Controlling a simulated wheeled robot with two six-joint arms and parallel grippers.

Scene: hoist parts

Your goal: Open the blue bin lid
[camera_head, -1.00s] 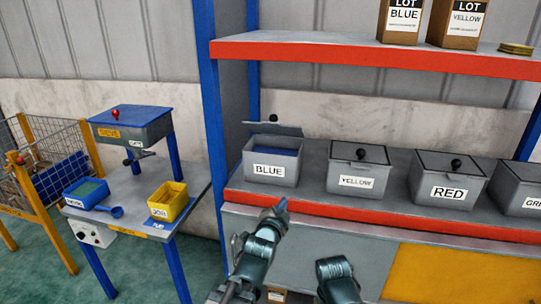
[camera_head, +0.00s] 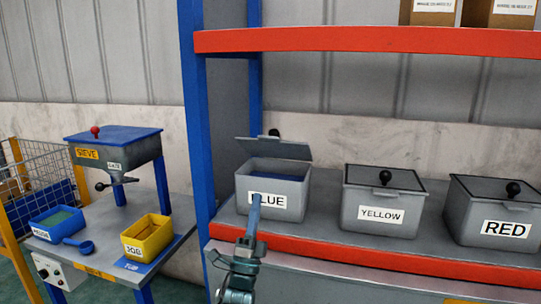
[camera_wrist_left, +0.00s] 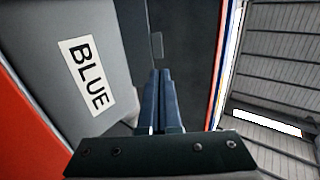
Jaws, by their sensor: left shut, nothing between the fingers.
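The blue bin (camera_head: 240,200) is a grey bin labelled BLUE on the shelf's lower deck, at its left end. Its lid (camera_head: 272,149) is raised and tilted, apart from the front rim, and blue contents (camera_head: 278,168) show beneath it. The lid's black knob (camera_head: 274,133) shows behind the lid's top edge. My left gripper (camera_head: 256,198) is in front of the bin and covers part of its label. In the left wrist view its fingers (camera_wrist_left: 162,75) are together and empty, beside the bin's labelled front (camera_wrist_left: 65,30). Contact with the bin cannot be told. My right gripper is out of view.
The yellow bin (camera_head: 352,200) and red bin (camera_head: 470,222) stand to the right with closed lids. A red-edged upper shelf (camera_head: 370,40) is above. A blue post (camera_head: 197,130) stands left of the bin. A side table (camera_head: 105,250) holds a sieve (camera_head: 115,145) and small trays.

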